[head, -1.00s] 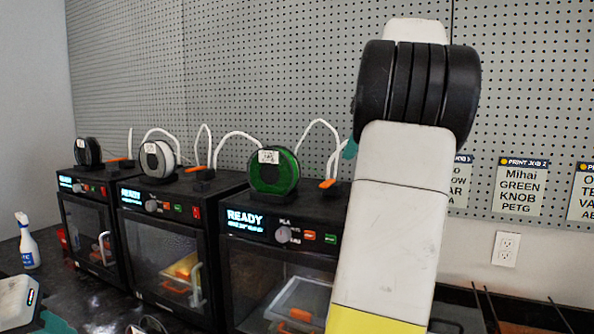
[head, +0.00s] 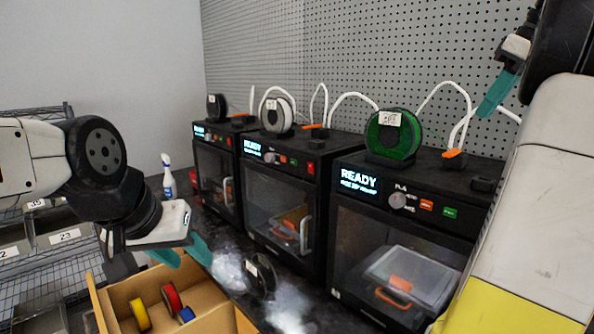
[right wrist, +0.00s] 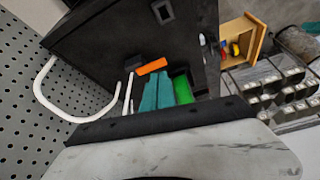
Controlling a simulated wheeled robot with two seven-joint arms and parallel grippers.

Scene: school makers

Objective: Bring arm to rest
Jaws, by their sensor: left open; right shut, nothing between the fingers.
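My right arm rises along the right side of the head view, and its teal gripper (head: 497,92) is raised beside the pegboard, above the printers. The two teal fingers lie together with nothing between them in the right wrist view (right wrist: 166,90). My left gripper (head: 182,256) is at the left, low over the counter by the wooden box. Its teal fingers are apart and I see nothing held in them.
Several black 3D printers (head: 408,210) stand along the counter with spools on top, including a green spool (head: 394,134). White tubes (head: 445,92) arch above them. A wooden box (head: 205,325) holds coloured spools. A spray bottle (head: 168,178) stands behind. A wire rack (head: 60,275) is at left.

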